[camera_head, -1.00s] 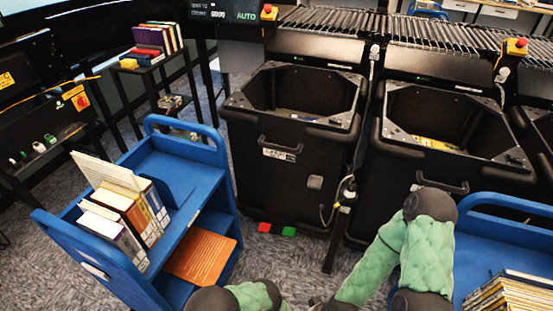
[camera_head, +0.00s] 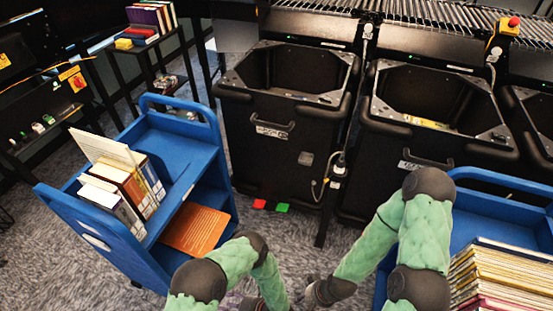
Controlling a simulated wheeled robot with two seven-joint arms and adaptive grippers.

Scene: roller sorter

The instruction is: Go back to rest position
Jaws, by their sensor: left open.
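My left arm comes in from the bottom left, bent at a dark joint, with its green forearm pointing down. My left gripper (camera_head: 254,304) is a small dark shape at the bottom edge, open, with nothing visible in it and partly cut off by the frame. My right arm comes in from the right, and its green forearm slants down to the left. It ends in a dark wrist (camera_head: 330,291) near the bottom centre. The right gripper's fingers are too small and dark to read. Both hands are low, close together, over the grey carpet.
A blue cart (camera_head: 112,231) with upright books and an orange book (camera_head: 196,229) stands left. Another blue cart (camera_head: 497,184) with stacked books (camera_head: 490,270) is at the right, beside my right arm. Black bins (camera_head: 285,160) stand ahead.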

